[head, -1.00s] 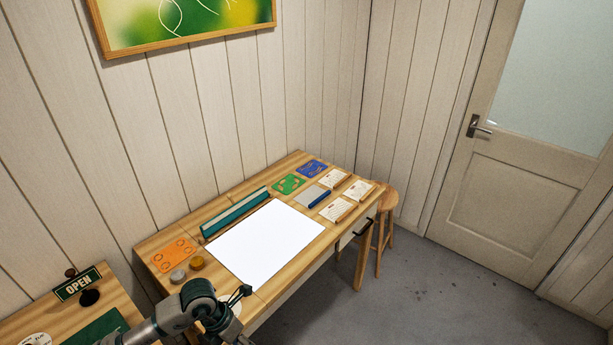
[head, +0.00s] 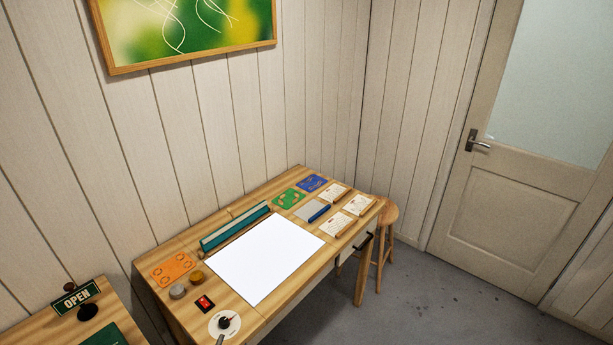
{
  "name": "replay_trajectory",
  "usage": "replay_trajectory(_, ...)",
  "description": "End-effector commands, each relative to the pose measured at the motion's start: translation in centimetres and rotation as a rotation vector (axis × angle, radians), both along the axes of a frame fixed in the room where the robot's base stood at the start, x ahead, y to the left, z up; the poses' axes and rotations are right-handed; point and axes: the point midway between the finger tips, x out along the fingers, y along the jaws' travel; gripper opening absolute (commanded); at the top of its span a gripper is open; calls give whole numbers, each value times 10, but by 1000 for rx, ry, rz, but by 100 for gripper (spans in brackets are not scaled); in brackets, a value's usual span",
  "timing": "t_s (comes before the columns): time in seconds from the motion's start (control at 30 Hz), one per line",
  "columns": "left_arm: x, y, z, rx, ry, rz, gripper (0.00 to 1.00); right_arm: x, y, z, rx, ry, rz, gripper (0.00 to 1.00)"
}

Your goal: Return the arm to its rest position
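Neither of my grippers shows in the head view now. Only a small grey tip (head: 220,340), perhaps part of my arm, shows at the bottom edge by the dial; I cannot tell what it is. The wooden desk (head: 262,304) holds a white sheet (head: 265,255), a long green bar (head: 235,226) behind it, and a red switch (head: 204,303) and a round white dial (head: 224,324) at its near left corner.
Orange (head: 172,268), green (head: 289,198) and blue (head: 311,183) cards, small white note cards (head: 335,224) and two round tins (head: 177,291) lie on the desk. A stool (head: 386,214) stands at its right. A second table with an OPEN sign (head: 76,297) is at left. Floor on the right is clear.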

Motion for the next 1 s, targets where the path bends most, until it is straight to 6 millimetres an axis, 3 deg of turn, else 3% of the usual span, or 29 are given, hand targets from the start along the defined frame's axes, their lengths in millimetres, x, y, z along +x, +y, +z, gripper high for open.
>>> replay_trajectory(0.03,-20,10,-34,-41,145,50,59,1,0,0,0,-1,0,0)
replay_trajectory(0.1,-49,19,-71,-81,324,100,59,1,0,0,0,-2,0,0)
replay_trajectory(0.2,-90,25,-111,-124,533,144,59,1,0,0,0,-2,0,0)
replay_trajectory(0.4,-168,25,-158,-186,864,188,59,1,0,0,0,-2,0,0)
replay_trajectory(0.53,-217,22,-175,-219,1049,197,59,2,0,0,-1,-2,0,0)
replay_trajectory(0.87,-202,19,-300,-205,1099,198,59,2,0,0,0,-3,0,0)
replay_trajectory(1.0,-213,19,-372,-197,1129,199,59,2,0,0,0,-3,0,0)
